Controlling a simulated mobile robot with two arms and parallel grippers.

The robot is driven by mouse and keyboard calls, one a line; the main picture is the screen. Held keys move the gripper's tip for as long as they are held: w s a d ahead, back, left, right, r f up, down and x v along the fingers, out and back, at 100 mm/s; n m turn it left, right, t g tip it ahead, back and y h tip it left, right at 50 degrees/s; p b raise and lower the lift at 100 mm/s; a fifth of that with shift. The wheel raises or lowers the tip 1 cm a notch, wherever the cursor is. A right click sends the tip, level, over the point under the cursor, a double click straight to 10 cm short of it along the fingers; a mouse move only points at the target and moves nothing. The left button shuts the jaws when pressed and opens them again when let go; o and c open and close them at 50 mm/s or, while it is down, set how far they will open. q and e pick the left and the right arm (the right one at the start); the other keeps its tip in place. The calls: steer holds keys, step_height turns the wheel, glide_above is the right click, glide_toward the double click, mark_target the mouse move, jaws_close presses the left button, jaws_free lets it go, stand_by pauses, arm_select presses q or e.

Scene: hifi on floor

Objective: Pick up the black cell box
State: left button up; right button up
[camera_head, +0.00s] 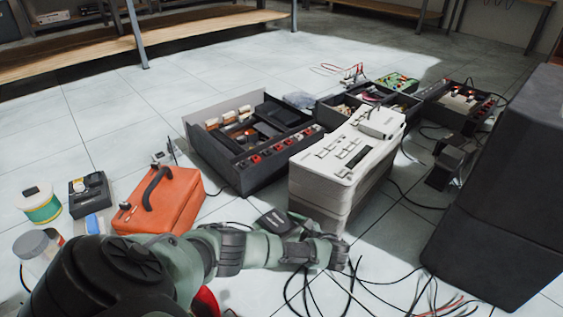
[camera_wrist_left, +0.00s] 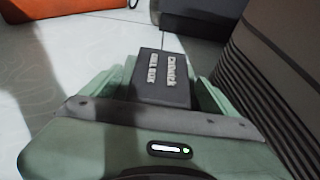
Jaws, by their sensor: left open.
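The black cell box (camera_head: 277,221) is a small dark block with pale lettering on its top. It lies on the tiled floor by the near left side of the beige-grey case. In the left wrist view the cell box (camera_wrist_left: 163,68) sits between the two green fingers of my left gripper (camera_wrist_left: 158,88). The fingers are open, one on each side of it; I cannot tell whether they touch it. In the head view my left gripper (camera_head: 280,238) is low, right at the box, and its arm partly hides the box's near side. My right gripper is not in view.
The beige-grey case (camera_head: 325,190) stands close on the right. An orange case (camera_head: 175,200) is to the left, a black open tray (camera_head: 225,165) behind. Loose cables (camera_head: 345,285) lie in front. A large dark cabinet (camera_head: 510,200) stands at the right. Open floor lies at the back left.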

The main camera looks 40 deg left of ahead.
arm_select(q)
steer(key=c, duration=1.9)
steer(key=shift+r, duration=0.1)
